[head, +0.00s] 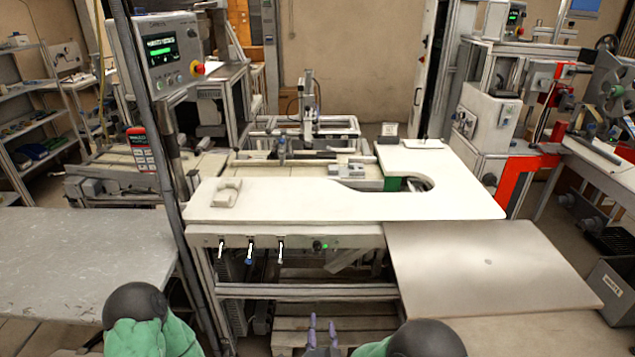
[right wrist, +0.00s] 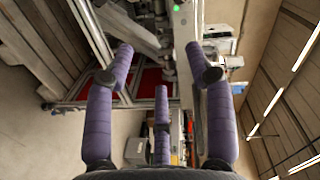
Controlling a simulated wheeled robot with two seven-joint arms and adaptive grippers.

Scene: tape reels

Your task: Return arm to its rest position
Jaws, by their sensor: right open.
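My right gripper (head: 322,332) shows at the bottom middle of the head view, low and in front of the workbench's front edge. Its purple fingers point up. In the right wrist view its fingers (right wrist: 160,62) are spread wide with nothing between them. Parts of my left arm, green and black, show at the lower left of the head view, but the left gripper is out of view. Part of my right arm shows at the bottom, right of the gripper.
A white worktop (head: 330,205) with a rounded cutout stands ahead, above a metal frame. A grey side table (head: 80,255) is at left and a plain panel (head: 480,270) at right. A control box (head: 165,50) hangs on a pole. Reel machinery (head: 610,85) stands far right.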

